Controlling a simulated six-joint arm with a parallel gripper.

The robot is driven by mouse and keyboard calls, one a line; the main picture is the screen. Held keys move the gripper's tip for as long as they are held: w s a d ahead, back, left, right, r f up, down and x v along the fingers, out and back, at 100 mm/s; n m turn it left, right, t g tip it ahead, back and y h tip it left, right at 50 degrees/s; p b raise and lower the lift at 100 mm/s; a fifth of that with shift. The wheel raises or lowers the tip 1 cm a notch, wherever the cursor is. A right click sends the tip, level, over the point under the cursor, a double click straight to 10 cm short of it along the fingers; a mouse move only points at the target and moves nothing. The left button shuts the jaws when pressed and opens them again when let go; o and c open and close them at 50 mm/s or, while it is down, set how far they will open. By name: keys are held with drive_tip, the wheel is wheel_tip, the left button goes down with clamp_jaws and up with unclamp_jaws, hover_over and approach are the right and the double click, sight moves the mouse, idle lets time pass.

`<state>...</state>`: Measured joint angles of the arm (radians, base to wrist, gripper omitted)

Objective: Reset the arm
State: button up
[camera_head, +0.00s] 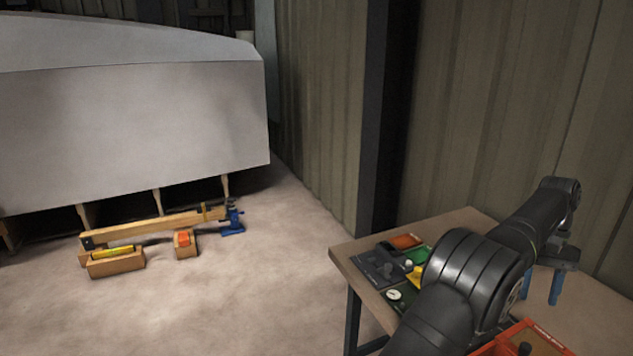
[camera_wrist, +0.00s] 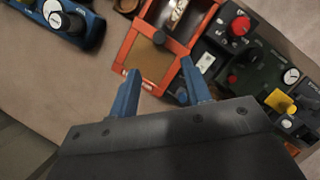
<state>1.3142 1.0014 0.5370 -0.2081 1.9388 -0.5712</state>
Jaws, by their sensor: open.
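My gripper (camera_head: 541,286) is at the right in the head view, above the table, with its blue fingers pointing down. In the wrist view my gripper (camera_wrist: 158,90) shows two blue fingers spread apart with nothing between them. Beyond the fingertips lies an orange-framed tray (camera_wrist: 126,62) with a tan panel. My arm reaches over the table from the lower edge of the head view and hides part of the tabletop.
The table (camera_head: 460,218) carries dark panels with knobs (camera_head: 377,268) and an orange-red box (camera_head: 545,335). In the wrist view a blue device with dials (camera_wrist: 92,30) sits upper left. A grey hull (camera_head: 140,120) and wooden beam (camera_head: 150,228) stand on open floor at left; a corrugated wall (camera_head: 500,100) rises behind.

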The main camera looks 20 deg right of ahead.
sight(525, 345)
drive_tip(key=x, duration=1.2)
drive_tip(key=shift+f, duration=0.15)
drive_tip(key=shift+a, duration=0.7)
drive_tip(key=shift+d, duration=0.65)
drive_tip(key=v, duration=1.1)
